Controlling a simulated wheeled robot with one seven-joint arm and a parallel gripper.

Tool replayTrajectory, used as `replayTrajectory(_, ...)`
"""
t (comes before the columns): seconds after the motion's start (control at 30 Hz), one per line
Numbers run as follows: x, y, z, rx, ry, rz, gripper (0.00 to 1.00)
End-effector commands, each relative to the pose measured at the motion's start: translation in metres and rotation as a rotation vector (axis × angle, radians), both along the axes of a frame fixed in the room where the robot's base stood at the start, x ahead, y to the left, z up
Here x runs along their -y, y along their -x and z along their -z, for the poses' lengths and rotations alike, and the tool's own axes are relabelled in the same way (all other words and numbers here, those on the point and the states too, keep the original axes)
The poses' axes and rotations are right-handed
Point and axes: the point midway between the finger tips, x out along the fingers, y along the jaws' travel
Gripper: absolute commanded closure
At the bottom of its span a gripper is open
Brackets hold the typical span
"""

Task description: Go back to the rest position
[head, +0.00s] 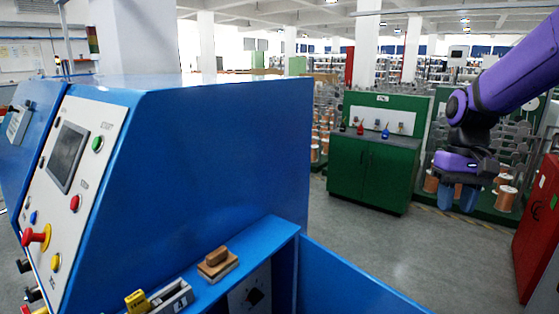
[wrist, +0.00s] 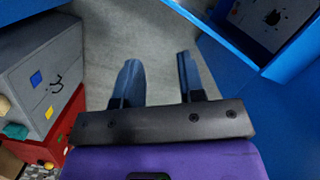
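My gripper (head: 458,196) hangs from the purple arm at the right of the head view, fingers pointing down. It is in the air, apart from the blue machine (head: 215,150) on the left. In the wrist view my gripper (wrist: 158,75) shows two blue fingers spread apart, with only grey floor between and beyond them. It holds nothing.
A green cabinet (head: 372,150) with small bottles stands behind. Copper spools (head: 505,198) sit on racks behind my gripper. A red cabinet (head: 540,225) is at the right edge. A wooden block (head: 217,262) lies on the blue machine's ledge. Grey floor lies open between.

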Motion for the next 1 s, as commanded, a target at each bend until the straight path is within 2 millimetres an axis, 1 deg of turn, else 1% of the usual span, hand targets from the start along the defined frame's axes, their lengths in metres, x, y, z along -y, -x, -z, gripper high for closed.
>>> replayTrajectory(0.03, -0.003, 0.009, -0.008, 0.032, 0.005, -0.006, 0.64)
replayTrajectory(0.2, -0.012, 0.034, -0.028, 0.124, 0.017, -0.022, 0.64)
replayTrajectory(0.5, -0.025, 0.082, -0.053, 0.285, 0.038, -0.049, 0.64)
replayTrajectory(0.77, -0.035, 0.124, -0.065, 0.427, 0.054, -0.072, 0.64)
replayTrajectory(1.0, -0.041, 0.160, -0.069, 0.551, 0.067, -0.091, 0.64)
